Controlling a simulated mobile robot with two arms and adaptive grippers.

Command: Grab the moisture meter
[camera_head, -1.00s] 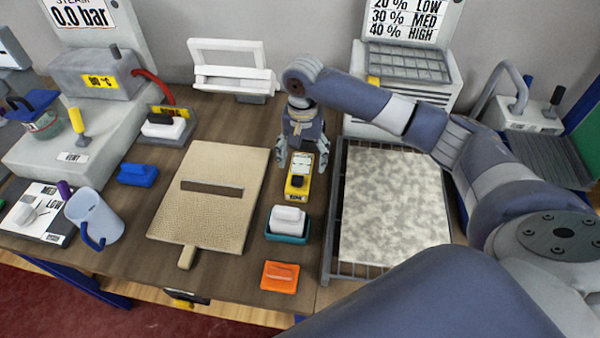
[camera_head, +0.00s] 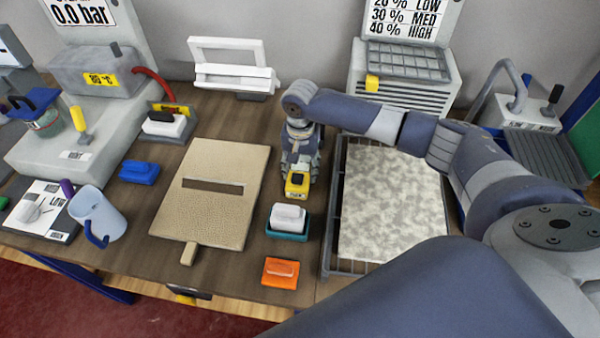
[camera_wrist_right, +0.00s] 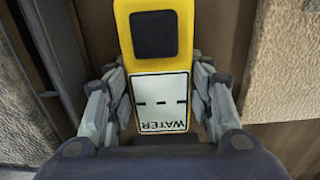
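The moisture meter (camera_head: 297,186) is a yellow device with a dark square button, on the brown bench between the beige board and the speckled rug sample. In the right wrist view the meter (camera_wrist_right: 160,70) shows its white face marked WATER. My right gripper (camera_head: 299,170) points down over it and covers its far part. In the right wrist view the fingers of my right gripper (camera_wrist_right: 160,92) lie along both long sides of the meter and appear to touch it. It seems to rest on the bench still. My left gripper is not in view.
A white block in a teal tray (camera_head: 284,232) stands just in front of the meter, with an orange block (camera_head: 280,272) nearer. The beige board (camera_head: 220,215) lies left; the rug sample (camera_head: 390,205) lies on a dark rack right. A white frame (camera_head: 235,75) stands behind.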

